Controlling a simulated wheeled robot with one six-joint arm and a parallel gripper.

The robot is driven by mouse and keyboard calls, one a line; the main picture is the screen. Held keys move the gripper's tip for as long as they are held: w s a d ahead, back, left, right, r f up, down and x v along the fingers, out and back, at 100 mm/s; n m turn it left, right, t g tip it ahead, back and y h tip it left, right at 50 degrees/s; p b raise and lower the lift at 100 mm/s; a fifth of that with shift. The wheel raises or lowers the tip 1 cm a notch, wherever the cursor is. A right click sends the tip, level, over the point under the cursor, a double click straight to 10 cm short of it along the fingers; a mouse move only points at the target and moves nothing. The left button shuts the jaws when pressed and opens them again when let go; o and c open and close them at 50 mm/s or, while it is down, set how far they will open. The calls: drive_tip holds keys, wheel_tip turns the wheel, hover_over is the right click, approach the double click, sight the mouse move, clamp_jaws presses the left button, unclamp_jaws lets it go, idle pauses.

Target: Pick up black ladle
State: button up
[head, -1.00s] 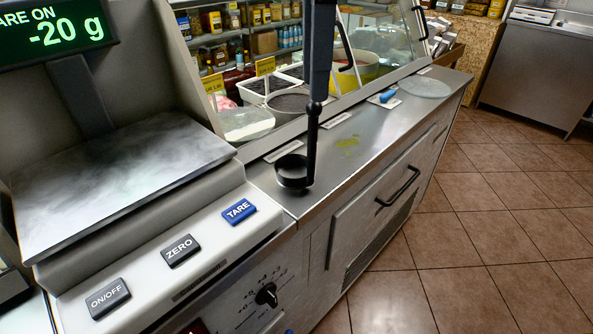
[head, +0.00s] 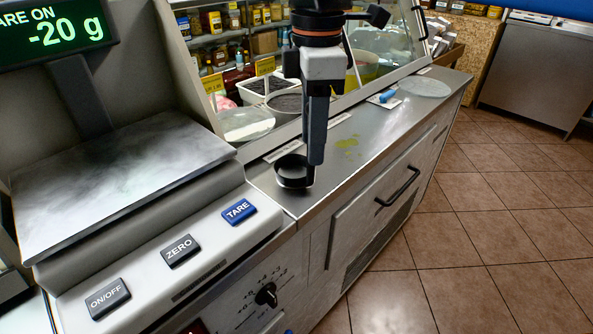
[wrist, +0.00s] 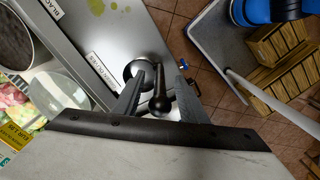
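The black ladle (head: 291,172) stands upright on the steel counter (head: 375,138), its bowl down near the scale. In the wrist view the ladle (wrist: 160,103) has its handle pointing up toward the camera, between the two fingers. My gripper (head: 314,158) reaches down over the ladle and hides most of its handle in the head view. In the wrist view my gripper (wrist: 160,88) is open, with a finger on each side of the handle and gaps showing. Whether a finger touches the handle is hard to tell.
A scale with a grey plate (head: 110,180) stands close on the left. The glass display case (head: 375,60) with tubs runs behind the counter. A blue item (head: 387,96) and a clear round disc (head: 425,87) lie farther along. Green spots mark the counter. The floor at right is clear.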

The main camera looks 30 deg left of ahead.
clamp_jaws()
